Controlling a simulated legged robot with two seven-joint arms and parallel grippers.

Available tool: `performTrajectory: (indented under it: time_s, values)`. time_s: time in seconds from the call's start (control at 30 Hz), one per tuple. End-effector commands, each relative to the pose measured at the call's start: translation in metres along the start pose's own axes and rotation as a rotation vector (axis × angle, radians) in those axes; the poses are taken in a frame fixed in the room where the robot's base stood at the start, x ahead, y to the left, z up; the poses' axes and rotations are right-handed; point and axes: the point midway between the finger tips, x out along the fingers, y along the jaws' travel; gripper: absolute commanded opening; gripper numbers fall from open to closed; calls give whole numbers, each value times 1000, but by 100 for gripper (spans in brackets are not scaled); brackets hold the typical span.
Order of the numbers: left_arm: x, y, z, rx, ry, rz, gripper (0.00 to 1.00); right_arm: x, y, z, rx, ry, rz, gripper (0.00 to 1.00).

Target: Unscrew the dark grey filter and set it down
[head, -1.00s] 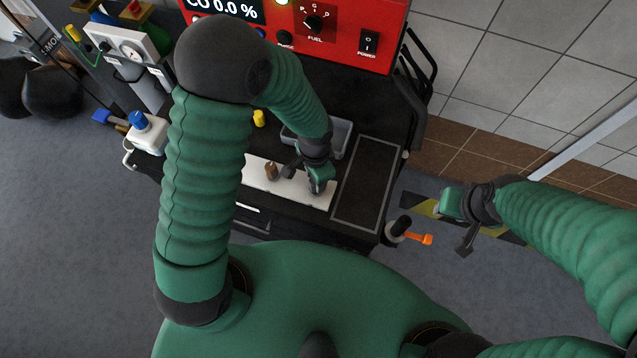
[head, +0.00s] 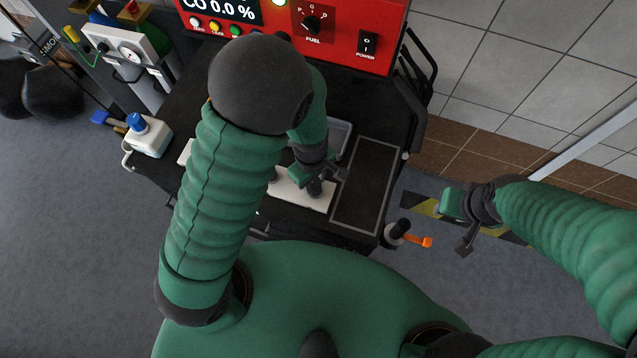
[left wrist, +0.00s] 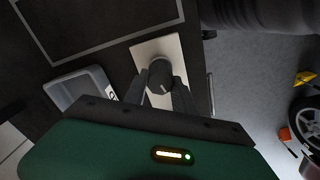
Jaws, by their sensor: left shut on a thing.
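The dark grey filter (left wrist: 160,76) is a short round cap with a light mark on its top, seen in the left wrist view over a white plate (left wrist: 145,50). My left gripper (left wrist: 161,84) is shut on it, one finger on each side. In the head view my left gripper (head: 322,180) is over the right end of the white plate (head: 298,198), and the filter is mostly hidden by the gripper. Whether the filter is seated or lifted is unclear. My right gripper (head: 452,225) hangs right of the cart, away from the plate; its jaw opening is unclear.
A grey tray (head: 343,138) lies just behind the plate, and a bare framed dark panel (head: 368,185) is to its right. A red analyser (head: 340,40) stands at the back. An orange-tipped handle (head: 420,240) sticks out at the cart's right front.

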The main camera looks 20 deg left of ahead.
Motion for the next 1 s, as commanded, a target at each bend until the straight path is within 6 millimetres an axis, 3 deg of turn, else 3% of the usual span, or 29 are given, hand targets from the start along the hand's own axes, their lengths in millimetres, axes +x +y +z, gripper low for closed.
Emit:
performTrajectory:
  time_s: [0.03, 0.2, 0.4, 0.43, 0.6, 1.0]
  values:
    - [1, -9, 2, -119, -2, -22, 0, 0, 0, 0, 0, 0, 0, 36]
    - [2, -10, 11, -486, 2, -30, 0, 0, 0, 0, 0, 0, 0, 36]
    - [3, -9, 14, -536, 2, -34, 0, 0, 0, 0, 0, 0, 0, 36]
    - [3, -9, 15, -535, 2, -35, 35, 0, 0, 0, 0, 0, 0, 36]
    - [3, -8, 16, -531, 3, -34, 57, 0, 0, 0, 0, 0, 0, 36]
    - [3, -4, 15, -529, 3, -30, 57, 0, 0, 0, 0, 0, 0, 36]
